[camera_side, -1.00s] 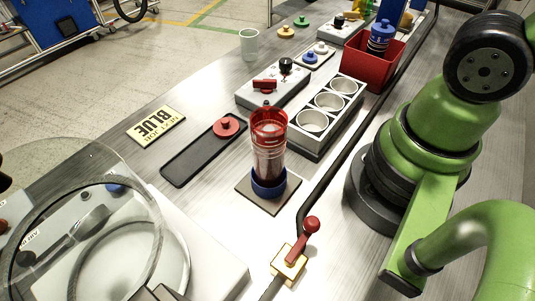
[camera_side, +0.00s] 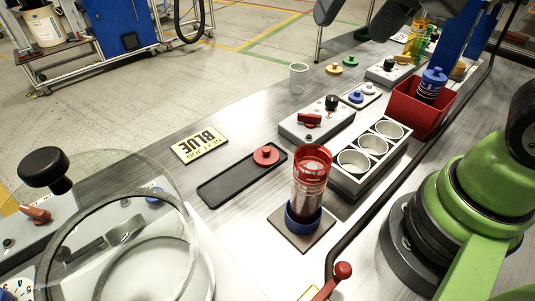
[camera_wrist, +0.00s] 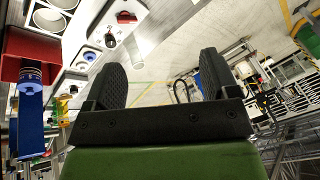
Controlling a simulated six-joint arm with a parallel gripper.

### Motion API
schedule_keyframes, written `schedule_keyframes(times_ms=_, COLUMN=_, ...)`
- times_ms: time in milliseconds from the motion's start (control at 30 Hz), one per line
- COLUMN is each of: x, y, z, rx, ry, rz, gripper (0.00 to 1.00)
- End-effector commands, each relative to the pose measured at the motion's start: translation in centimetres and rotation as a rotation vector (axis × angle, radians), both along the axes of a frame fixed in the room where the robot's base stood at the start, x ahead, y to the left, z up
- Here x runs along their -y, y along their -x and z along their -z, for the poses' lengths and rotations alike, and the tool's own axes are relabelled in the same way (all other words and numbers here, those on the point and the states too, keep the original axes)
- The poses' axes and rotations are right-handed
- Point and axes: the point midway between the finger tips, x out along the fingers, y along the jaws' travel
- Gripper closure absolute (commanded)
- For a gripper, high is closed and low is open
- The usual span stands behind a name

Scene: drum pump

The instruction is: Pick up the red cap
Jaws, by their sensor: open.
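The red cap (camera_side: 266,155), a disc with a small knob, lies on the right end of a black tray (camera_side: 243,179) in the side view. Just right of it stands a clear cylinder with a red top ring (camera_side: 312,158), seated in a blue ring base (camera_side: 303,216) on a square plate. My gripper (camera_wrist: 163,80) shows in the wrist view with its two dark fingers wide apart and nothing between them. The red cap is not identifiable in the wrist view.
A three-cup holder (camera_side: 362,160), a switch box with a red handle (camera_side: 318,120) and a red bin (camera_side: 420,106) stand behind the cylinder. A "BLUE" sign (camera_side: 200,143) lies left of the tray. A clear dome (camera_side: 110,225) fills the front left. A red-handled valve (camera_side: 334,283) is in front.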

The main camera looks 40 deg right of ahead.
Motion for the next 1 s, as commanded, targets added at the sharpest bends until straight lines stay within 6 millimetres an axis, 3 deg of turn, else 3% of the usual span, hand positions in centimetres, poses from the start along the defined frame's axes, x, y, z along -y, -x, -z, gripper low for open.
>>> schedule_keyframes(times_ms=200, x=-1.6, y=-6.2, z=5.4, rx=-0.157, ry=0.038, rz=0.109, gripper=0.20)
schedule_keyframes(times_ms=400, x=-3.5, y=-10.0, z=12.2, rx=-0.258, ry=0.088, rz=0.202, gripper=0.20)
schedule_keyframes(times_ms=600, x=-4.6, y=-11.3, z=17.1, rx=-0.306, ry=0.122, rz=0.256, gripper=0.20)
schedule_keyframes(times_ms=1000, x=-4.4, y=-11.9, z=22.4, rx=-0.317, ry=0.131, rz=0.272, gripper=0.20)
